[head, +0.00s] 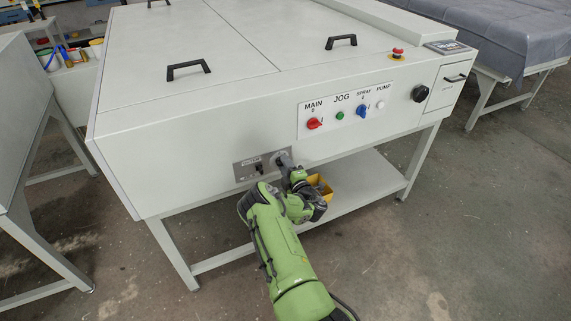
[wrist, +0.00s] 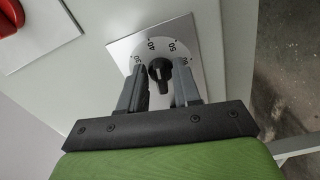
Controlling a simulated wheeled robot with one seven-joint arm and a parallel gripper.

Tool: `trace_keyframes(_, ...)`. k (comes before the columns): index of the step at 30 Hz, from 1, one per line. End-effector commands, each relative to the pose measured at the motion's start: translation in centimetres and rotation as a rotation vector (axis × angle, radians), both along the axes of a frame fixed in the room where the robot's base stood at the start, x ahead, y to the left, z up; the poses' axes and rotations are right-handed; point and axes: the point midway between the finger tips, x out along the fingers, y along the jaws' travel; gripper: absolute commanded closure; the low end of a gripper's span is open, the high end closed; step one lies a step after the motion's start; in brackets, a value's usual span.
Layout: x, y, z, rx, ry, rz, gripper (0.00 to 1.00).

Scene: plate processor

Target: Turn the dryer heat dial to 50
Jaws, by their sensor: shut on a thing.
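The dryer heat dial (wrist: 160,70) is a black knob on a silver plate (wrist: 125,48) in the wrist view. Dark numbers ring it, with 40 and 50 readable above the knob. I cannot tell for sure which number the knob points at. My gripper (wrist: 162,82) has its two grey fingers on either side of the knob, shut on it. In the head view, my gripper (head: 284,161) reaches the right part of the dryer panel (head: 244,171) low on the machine's front and mostly hides the dial.
A black switch (head: 258,168) sits left of the dial. Up and right, a white control panel (head: 350,104) carries a red knob (head: 314,123), a green button (head: 340,115) and a blue knob (head: 361,111). A yellow bin (head: 322,186) stands on the shelf below, close to my wrist.

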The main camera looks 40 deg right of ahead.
Motion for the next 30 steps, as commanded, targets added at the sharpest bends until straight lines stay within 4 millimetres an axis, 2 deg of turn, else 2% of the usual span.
trace_keyframes(15,0.10,0.15,-0.06,0.422,-0.126,0.003,0.98)
trace_keyframes(30,0.15,0.23,-0.21,0.590,-0.175,0.004,0.98)
